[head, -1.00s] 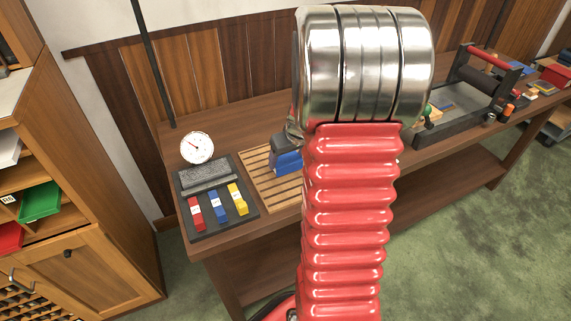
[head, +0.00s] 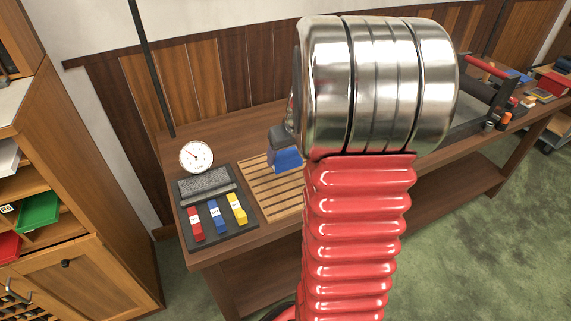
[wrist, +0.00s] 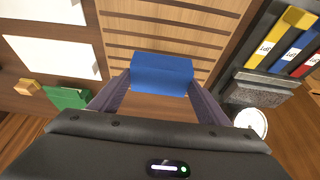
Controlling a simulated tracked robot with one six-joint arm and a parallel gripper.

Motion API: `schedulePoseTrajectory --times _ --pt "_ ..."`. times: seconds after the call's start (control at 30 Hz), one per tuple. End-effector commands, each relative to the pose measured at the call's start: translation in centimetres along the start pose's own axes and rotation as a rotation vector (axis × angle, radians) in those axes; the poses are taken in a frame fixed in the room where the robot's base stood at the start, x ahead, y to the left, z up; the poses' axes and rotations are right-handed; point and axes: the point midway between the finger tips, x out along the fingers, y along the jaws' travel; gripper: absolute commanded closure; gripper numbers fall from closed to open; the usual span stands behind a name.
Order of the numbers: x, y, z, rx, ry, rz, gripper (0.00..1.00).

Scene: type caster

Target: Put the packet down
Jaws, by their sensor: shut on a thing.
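The packet is a blue block (head: 287,159), and it also shows in the wrist view (wrist: 161,74). My gripper (head: 281,137) is shut on it, with one dark finger on each side in the wrist view (wrist: 160,91). The packet is over the slatted wooden rack (head: 262,184), which also shows in the wrist view (wrist: 170,24). I cannot tell whether its underside touches the slats. My arm hides the right part of the rack in the head view.
Left of the rack, a dark tray (head: 190,234) holds red, blue and yellow labelled blocks and a grey bar (head: 206,184). A round white dial (head: 196,157) stands behind it. The bench's front edge (head: 240,248) is close.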

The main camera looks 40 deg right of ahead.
Motion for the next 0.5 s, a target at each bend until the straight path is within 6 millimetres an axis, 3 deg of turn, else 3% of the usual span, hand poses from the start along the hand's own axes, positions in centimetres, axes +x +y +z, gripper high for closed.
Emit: schedulePoseTrajectory --times 0.2,0.5 --pt "-3.2 0.1 -1.5 0.0 0.006 0.002 0.8" --pt "-4.3 0.0 -1.9 0.0 0.002 0.001 0.8"
